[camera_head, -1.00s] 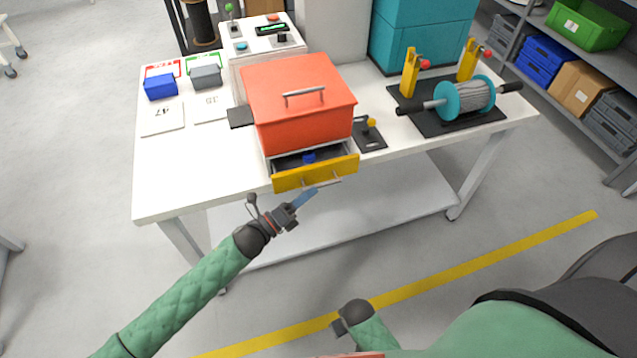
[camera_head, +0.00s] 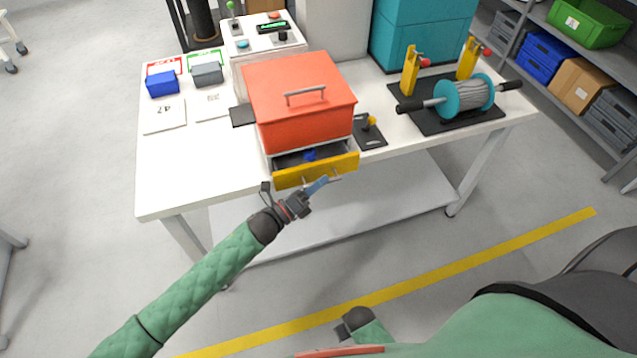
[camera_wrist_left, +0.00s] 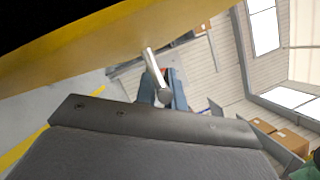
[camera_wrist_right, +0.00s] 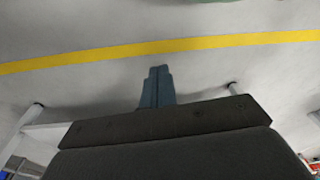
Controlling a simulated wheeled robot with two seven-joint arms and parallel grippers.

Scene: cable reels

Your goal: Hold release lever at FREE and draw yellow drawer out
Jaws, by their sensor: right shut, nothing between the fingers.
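The yellow drawer (camera_head: 300,176) sits below the orange-lidded box (camera_head: 300,100) and stands partly out, with a small blue item (camera_head: 310,155) inside. My left gripper (camera_head: 320,184) is at the drawer's metal handle. In the left wrist view the handle (camera_wrist_left: 155,72) runs between its blue fingers (camera_wrist_left: 164,92); whether they grip it I cannot tell. The lever with a yellow knob (camera_head: 371,120) stands on a black plate right of the box; its labels are too small to read. My right gripper (camera_wrist_right: 157,86) is shut and empty, low over the floor, away from the lever.
A cable reel (camera_head: 463,97) sits on a black stand at the table's right. Blue (camera_head: 162,85) and grey (camera_head: 207,75) small bins and white cards lie at the left. The white table's (camera_head: 165,190) front left is clear. Teal boxes (camera_head: 420,40) stand behind.

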